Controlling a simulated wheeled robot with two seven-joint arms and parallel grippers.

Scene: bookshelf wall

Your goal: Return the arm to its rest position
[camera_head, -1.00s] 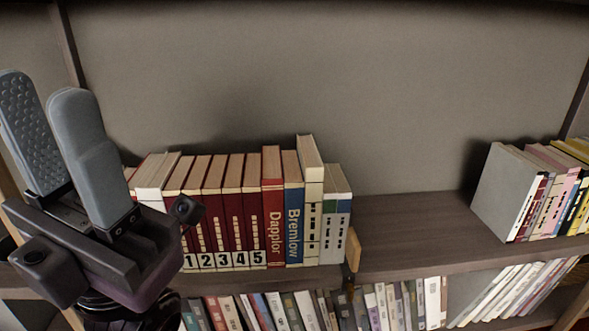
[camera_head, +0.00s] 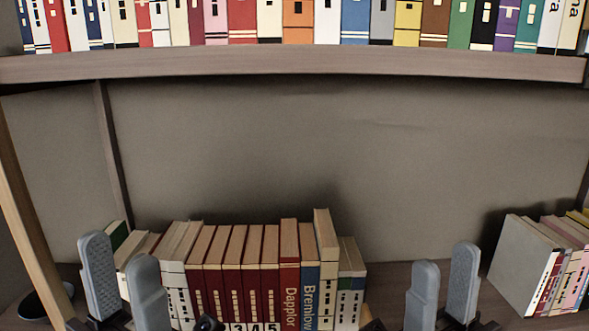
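My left gripper (camera_head: 122,290) stands at the lower left with its two grey fingers pointing up and apart, with nothing between them. It is in front of the left end of the book row. My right gripper (camera_head: 443,290) is at the lower right, fingers also up and apart, empty, in front of the bare stretch of shelf. The lower parts of both grippers and the arms are cut off by the bottom edge.
A row of books, with red numbered volumes (camera_head: 232,280), a red Dapplor book (camera_head: 289,285) and a blue Bremlow book (camera_head: 308,290), stands on the middle shelf (camera_head: 390,284). More books (camera_head: 560,265) stand at the right. An upper shelf (camera_head: 300,65) holds a full row. A wooden post (camera_head: 30,220) rises at left.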

